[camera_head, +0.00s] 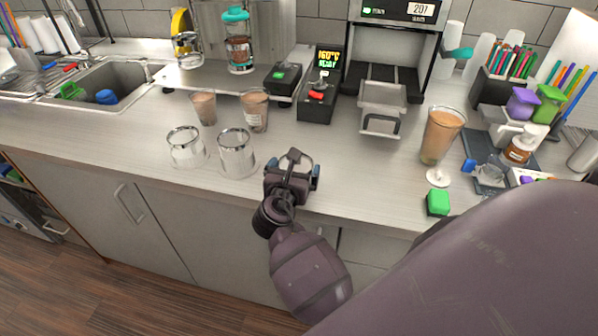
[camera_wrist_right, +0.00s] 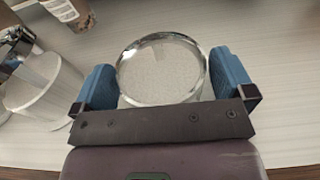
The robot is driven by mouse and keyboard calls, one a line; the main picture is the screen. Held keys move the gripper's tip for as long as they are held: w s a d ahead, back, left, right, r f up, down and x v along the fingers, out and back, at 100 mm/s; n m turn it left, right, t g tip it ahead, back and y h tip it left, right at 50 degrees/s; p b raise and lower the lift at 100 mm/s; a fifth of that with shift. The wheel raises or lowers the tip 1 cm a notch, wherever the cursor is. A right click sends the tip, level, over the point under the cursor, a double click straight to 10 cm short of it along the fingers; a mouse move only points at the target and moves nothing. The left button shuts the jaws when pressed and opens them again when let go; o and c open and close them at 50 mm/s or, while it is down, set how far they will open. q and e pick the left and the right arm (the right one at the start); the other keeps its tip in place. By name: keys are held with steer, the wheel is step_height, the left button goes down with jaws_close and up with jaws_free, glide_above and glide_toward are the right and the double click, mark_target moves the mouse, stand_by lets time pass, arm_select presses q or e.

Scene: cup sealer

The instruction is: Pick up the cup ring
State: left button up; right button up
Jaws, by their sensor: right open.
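A round, clear piece with a shiny rim, which looks like the cup ring (camera_wrist_right: 162,70), lies between the blue fingers of my right gripper (camera_wrist_right: 165,85) in the right wrist view. In the head view my right gripper (camera_head: 292,180) is over the counter's front edge and mostly hides this piece. The fingers stand apart on either side of it; I cannot tell whether they touch it. Two clear glasses with silvery rims, one left (camera_head: 187,148) and one right (camera_head: 237,155), stand to the left of the gripper. My left gripper is out of view.
Two filled cups (camera_head: 204,108) (camera_head: 255,110) stand behind the glasses. A sealing machine with a pull-out tray (camera_head: 382,95) is at the back. A tall filled cup (camera_head: 441,135) and a green block (camera_head: 438,202) are to the right. The counter (camera_head: 345,165) right of the gripper is clear.

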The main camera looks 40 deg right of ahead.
steer(key=shift+c, duration=0.8)
steer(key=c, duration=0.5)
steer(key=shift+r, duration=0.1)
